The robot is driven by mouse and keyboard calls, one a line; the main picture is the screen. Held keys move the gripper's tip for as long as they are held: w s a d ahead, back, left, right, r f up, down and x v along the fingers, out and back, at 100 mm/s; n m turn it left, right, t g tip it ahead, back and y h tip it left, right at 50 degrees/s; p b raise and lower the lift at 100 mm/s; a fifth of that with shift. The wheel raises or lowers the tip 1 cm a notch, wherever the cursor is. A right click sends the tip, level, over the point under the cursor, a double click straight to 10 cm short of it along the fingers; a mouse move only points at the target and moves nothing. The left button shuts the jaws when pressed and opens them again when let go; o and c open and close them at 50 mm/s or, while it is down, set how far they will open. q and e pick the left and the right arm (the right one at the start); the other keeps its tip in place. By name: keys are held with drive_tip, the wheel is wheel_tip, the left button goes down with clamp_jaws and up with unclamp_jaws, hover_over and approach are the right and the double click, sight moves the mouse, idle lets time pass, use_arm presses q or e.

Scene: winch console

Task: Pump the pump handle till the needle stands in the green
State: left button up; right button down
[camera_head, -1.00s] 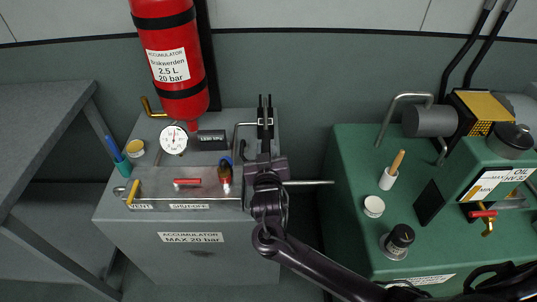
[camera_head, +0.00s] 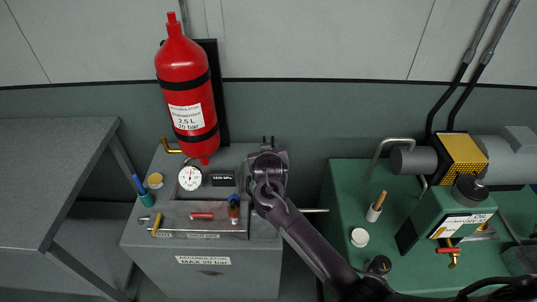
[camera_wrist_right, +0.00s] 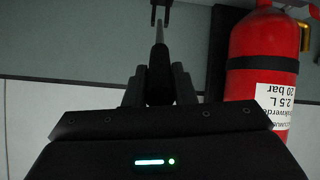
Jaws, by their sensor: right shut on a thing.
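My right gripper (camera_head: 268,140) is above the right end of the grey accumulator console (camera_head: 205,282). Its fingers are shut around the black grip of the pump handle (camera_wrist_right: 160,68), whose thin metal rod (camera_wrist_right: 159,33) shows beyond them in the right wrist view. In the head view my gripper hides most of the handle. The pressure gauge (camera_head: 190,178) has a white dial on the console top. Its dark needle seems to point roughly upward; the green zone is too small to make out. My left gripper is not in view.
A red accumulator bottle (camera_head: 184,92) stands behind the console, near my gripper. A green oil unit (camera_head: 345,200) stands to the right, a grey table (camera_head: 60,170) to the left.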

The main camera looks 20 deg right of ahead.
drive_tip(key=shift+w+r, duration=0.25)
drive_tip(key=shift+r, duration=0.1)
drive_tip(key=c, duration=1.2)
unclamp_jaws()
drive_tip(key=shift+f, duration=0.1)
drive_tip(key=v, duration=0.7)
drive_tip(key=shift+s+r, duration=0.25)
drive_tip(key=shift+r, duration=0.05)
